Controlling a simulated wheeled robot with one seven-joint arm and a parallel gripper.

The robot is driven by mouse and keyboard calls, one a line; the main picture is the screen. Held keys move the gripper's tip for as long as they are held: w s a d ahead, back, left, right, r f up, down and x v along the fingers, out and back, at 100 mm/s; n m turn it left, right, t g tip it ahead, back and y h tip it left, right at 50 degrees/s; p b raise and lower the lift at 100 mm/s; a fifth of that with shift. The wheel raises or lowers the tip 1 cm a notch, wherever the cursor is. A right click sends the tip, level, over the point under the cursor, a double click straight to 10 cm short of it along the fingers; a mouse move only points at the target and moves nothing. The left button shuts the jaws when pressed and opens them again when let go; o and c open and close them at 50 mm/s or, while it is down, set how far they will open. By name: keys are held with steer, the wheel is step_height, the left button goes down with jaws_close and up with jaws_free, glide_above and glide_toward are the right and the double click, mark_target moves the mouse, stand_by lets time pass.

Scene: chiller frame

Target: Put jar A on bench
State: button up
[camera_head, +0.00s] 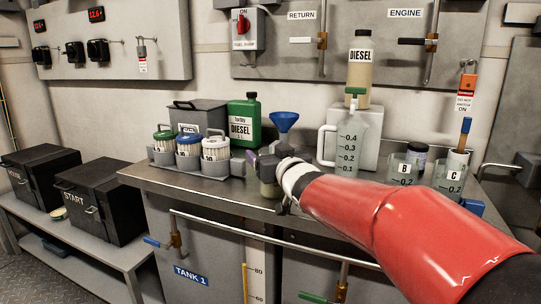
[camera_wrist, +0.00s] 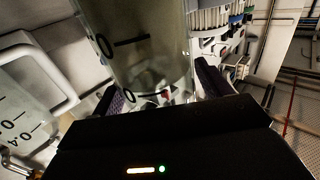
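My gripper (camera_head: 268,160) is at the front middle of the steel bench (camera_head: 215,193), with its fingers on either side of a clear, scaled jar. This jar A (camera_head: 269,188) shows partly below the fingers, with yellowish contents; no letter is readable. In the wrist view, jar A (camera_wrist: 145,50) fills the space between the two dark fingers (camera_wrist: 163,92), and the gripper looks shut on it. I cannot tell whether its base touches the bench top. Jar B (camera_head: 403,171) and jar C (camera_head: 451,176) stand at the bench's right end.
A blue funnel (camera_head: 285,122) shows just behind my gripper. A filter rack (camera_head: 195,170) and green diesel can (camera_head: 244,122) stand left. A scaled jug (camera_head: 347,143) stands right of the gripper. A rail (camera_head: 250,234) runs along the bench front. Bare bench top shows at the front left.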

steer(key=shift+r, duration=0.1)
steer(key=shift+r+p, duration=0.2)
steer(key=shift+p, duration=0.1)
steer(key=v, duration=1.2)
steer(key=shift+s, duration=0.1)
